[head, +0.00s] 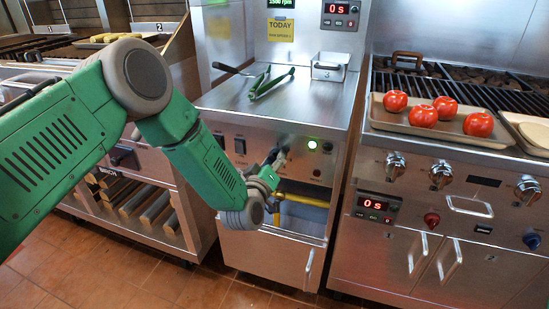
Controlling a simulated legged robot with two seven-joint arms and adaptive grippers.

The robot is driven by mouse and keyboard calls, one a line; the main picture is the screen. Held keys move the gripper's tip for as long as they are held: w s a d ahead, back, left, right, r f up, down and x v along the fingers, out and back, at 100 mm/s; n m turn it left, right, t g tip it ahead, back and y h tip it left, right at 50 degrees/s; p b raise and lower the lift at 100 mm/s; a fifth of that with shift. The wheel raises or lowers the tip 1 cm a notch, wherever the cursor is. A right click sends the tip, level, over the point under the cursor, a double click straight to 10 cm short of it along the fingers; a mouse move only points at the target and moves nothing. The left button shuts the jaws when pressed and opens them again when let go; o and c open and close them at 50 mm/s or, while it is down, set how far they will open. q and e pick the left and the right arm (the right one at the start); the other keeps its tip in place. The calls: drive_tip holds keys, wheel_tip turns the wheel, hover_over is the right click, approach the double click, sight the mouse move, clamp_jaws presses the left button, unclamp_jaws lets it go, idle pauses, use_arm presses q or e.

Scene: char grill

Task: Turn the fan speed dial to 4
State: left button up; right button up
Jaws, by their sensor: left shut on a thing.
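My left gripper (277,160) is at the front panel (225,140) of the middle steel unit. It is shut on a small dial there, which the fingers mostly hide. The dial's setting and any numbers around it cannot be read. To its right on the same panel are a lit green-white button (312,144) and small dark controls. A black rocker switch (240,146) sits to its left. A green display (281,4) above reads a value in rpm. My right gripper is not in view.
Tongs with green handles (270,82) lie on the middle unit's top. The right grill has a tray (390,124) of red tomatoes (422,115), several knobs (441,174) and a red timer display (378,205). An open compartment with a yellow pipe (304,200) is below the gripper.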

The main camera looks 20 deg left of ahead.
use_arm(q)
drive_tip(key=shift+s+f+m, duration=0.2)
drive_tip(key=shift+f+m, duration=0.2)
drive_tip(key=shift+m, duration=0.4)
drive_tip(key=shift+p, duration=0.3)
drive_tip(key=o, duration=1.1)
drive_tip(key=shift+o, duration=0.2)
drive_tip(key=shift+w+r, duration=0.1)
drive_tip(key=shift+w, duration=0.05)
drive_tip(key=shift+r, duration=0.1)
drive_tip(key=s, duration=1.2)
drive_tip(key=shift+a, duration=0.2)
